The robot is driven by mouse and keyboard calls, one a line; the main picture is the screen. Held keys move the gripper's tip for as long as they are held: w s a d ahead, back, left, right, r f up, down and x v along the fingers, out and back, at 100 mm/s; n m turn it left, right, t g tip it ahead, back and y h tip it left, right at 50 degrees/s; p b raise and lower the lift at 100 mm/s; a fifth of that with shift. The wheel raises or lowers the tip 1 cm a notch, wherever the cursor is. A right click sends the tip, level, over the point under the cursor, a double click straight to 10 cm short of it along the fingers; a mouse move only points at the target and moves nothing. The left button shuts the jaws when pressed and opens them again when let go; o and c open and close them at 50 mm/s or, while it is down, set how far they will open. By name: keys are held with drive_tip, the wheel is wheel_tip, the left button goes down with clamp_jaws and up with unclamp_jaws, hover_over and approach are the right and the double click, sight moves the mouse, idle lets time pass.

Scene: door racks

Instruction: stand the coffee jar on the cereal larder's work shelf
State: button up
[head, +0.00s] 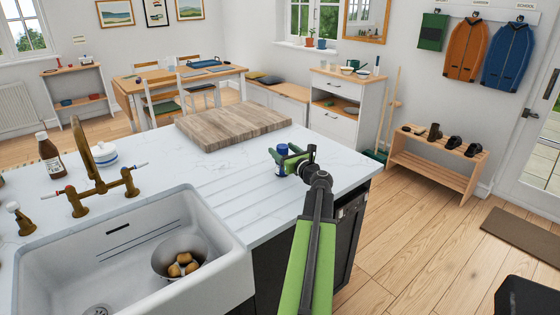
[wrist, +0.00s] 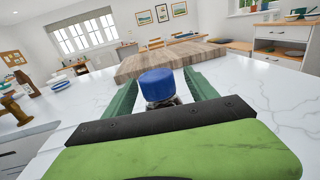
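A small jar with a blue lid (head: 282,150), likely the coffee jar, stands upright on the white marble worktop (head: 225,172). In the wrist view the blue lid (wrist: 156,84) shows between the two green fingers, with a dark, partly hidden body below it. My gripper (head: 286,160) is low at the jar, with one finger on each side. In the wrist view my gripper (wrist: 160,80) looks open, with a gap at least on the right of the jar. Contact on the left is unclear. I cannot make out a cereal larder or its work shelf.
A thick wooden board (head: 232,126) lies behind the jar. The white sink (head: 130,260) holds a bowl (head: 180,258) of potatoes. A brown bottle (head: 49,158) and a brass tap (head: 95,165) stand at left. A shoe bench (head: 435,170) stands beyond open wooden floor.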

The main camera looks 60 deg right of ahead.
drive_tip(key=shift+w+f, duration=0.1)
drive_tip(key=shift+w, duration=0.05)
drive_tip(key=c, duration=0.5)
clamp_jaws()
drive_tip(key=shift+r+p, duration=0.5)
drive_tip(key=shift+r, duration=0.05)
wheel_tip(320, 180, up, 4)
drive_tip(key=p, duration=0.3)
drive_tip(key=shift+f+p, duration=0.1)
drive_tip(key=shift+p, duration=0.3)
drive_tip(key=s+d+r+p, duration=0.1)
drive_tip(key=s+r+p, duration=0.5)
drive_tip(key=s, duration=0.5)
drive_tip(key=shift+s+d, duration=0.25)
drive_tip(key=shift+d, duration=0.1)
